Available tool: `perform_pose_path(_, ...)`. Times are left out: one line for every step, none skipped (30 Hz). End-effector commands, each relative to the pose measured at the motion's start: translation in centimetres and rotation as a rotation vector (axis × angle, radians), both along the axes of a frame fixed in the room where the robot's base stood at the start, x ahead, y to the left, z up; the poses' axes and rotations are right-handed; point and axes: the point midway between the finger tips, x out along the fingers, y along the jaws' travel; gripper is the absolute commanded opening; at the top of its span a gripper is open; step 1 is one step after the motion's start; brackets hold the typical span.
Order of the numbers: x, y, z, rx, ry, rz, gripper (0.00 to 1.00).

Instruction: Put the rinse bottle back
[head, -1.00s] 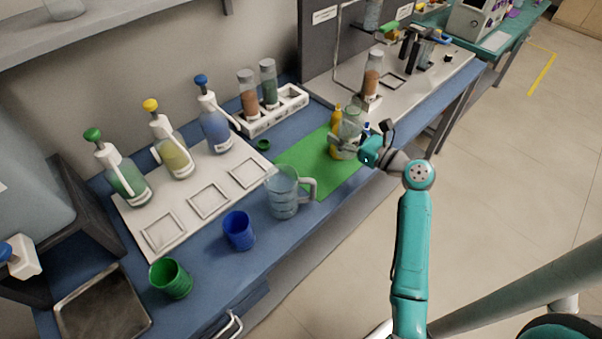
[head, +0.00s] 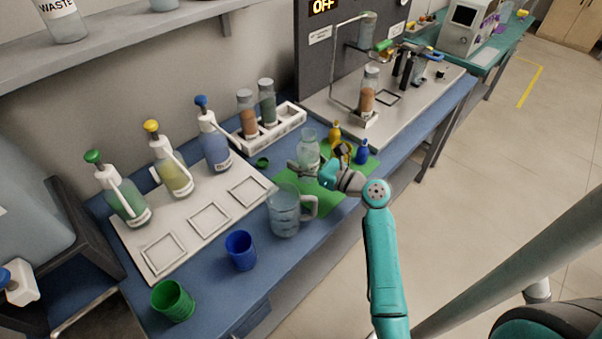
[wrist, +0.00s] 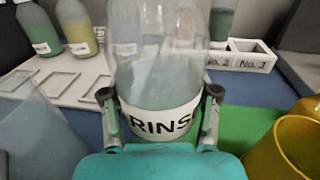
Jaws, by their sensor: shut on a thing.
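My gripper (head: 308,166) is shut on the clear rinse bottle (head: 308,146), near the back of the green mat (head: 326,203). In the wrist view my gripper (wrist: 160,96) has one finger on each side of the rinse bottle (wrist: 160,62), at its white label, which reads "RINS" with the rest hidden. The bottle stands about upright. Its base is hidden, so I cannot tell whether it touches the mat.
A clear jug (head: 284,212) stands close in front of my gripper. Left is a white board (head: 180,240) with pump bottles and empty square frames. A white rack (head: 287,121) stands behind.

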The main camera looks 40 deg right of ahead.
Motion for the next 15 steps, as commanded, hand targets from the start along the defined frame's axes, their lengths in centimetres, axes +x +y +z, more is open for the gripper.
perform_pose_path(0.0,0.0,-0.6,0.001,0.0,0.0,0.08)
perform_pose_path(0.0,0.0,-0.8,0.0,0.0,0.0,0.08)
perform_pose_path(0.0,0.0,-1.0,0.0,-0.001,0.001,0.08)
perform_pose_path(0.0,0.0,-1.1,0.0,-0.001,0.001,0.08)
perform_pose_path(0.0,0.0,-1.3,0.0,-0.001,0.001,0.08)
perform_pose_path(0.0,0.0,-1.6,0.0,-0.001,0.001,0.08)
perform_pose_path(0.0,0.0,-1.9,0.0,0.0,0.0,0.08)
perform_pose_path(0.0,0.0,-2.3,0.001,0.0,0.0,0.08)
perform_pose_path(0.0,0.0,-2.8,0.001,0.0,0.0,0.08)
perform_pose_path(0.0,0.0,-3.2,0.002,0.0,0.0,0.08)
perform_pose_path(0.0,0.0,-3.6,0.002,0.0,0.0,0.08)
perform_pose_path(0.0,0.0,-4.0,0.0,0.0,0.0,0.08)
perform_pose_path(0.0,0.0,-4.3,0.001,0.0,0.0,0.08)
perform_pose_path(0.0,0.0,-4.6,0.001,0.0,0.0,0.08)
perform_pose_path(0.0,0.0,-4.8,0.0,-0.001,0.0,0.08)
